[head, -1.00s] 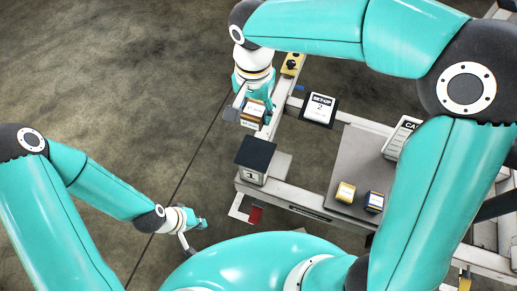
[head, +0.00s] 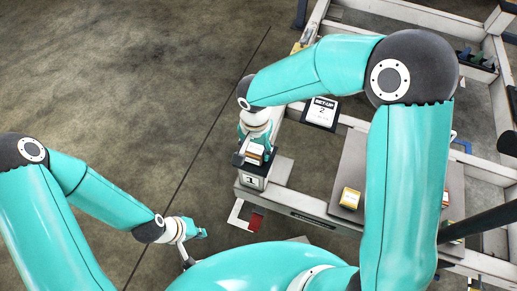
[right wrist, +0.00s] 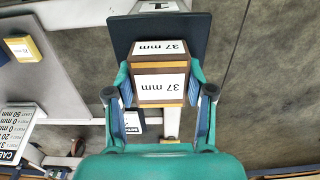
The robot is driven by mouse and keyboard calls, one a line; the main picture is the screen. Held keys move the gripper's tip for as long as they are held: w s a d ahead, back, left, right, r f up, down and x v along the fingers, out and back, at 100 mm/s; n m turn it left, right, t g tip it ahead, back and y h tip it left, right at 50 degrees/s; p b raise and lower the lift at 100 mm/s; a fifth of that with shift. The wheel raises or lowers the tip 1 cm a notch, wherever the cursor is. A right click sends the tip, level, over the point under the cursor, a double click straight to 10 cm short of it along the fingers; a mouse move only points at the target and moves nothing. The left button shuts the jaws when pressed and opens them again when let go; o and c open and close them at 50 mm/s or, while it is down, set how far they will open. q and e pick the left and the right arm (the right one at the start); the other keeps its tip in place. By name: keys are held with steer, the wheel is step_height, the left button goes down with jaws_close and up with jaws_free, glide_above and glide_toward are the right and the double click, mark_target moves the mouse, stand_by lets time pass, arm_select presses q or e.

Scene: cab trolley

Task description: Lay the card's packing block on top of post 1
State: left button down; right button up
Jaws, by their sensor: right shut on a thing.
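My right gripper (head: 255,150) is shut on a brown block (head: 255,153) with white labels. In the right wrist view the block (right wrist: 160,50) reads "37 mm" on two faces, and the right gripper's fingers (right wrist: 160,92) grip its sides. Post 1 (head: 251,181) carries a white "1" label. Its dark top plate (right wrist: 197,38) lies behind the block in the right wrist view. The block is over the plate; I cannot tell whether they touch. My left gripper (head: 192,240) is low at the left, away from the post; its jaws are unclear.
A "SET-UP 2" sign (head: 321,110) stands beyond post 1. A grey plate (head: 345,165) to the right holds a yellow block (head: 350,198); another block is mostly hidden by my arm. A card with mm values (right wrist: 17,130) shows partly in the right wrist view. Floor left of post 1 is clear.

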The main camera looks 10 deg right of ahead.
mark_target(256, 149)
steer(key=shift+f, duration=0.25)
steer(key=o, duration=1.2)
steer(key=shift+r, duration=0.5)
step_height(256, 149, up, 11)
steer(key=p, duration=0.2)
steer(key=shift+p, duration=0.4)
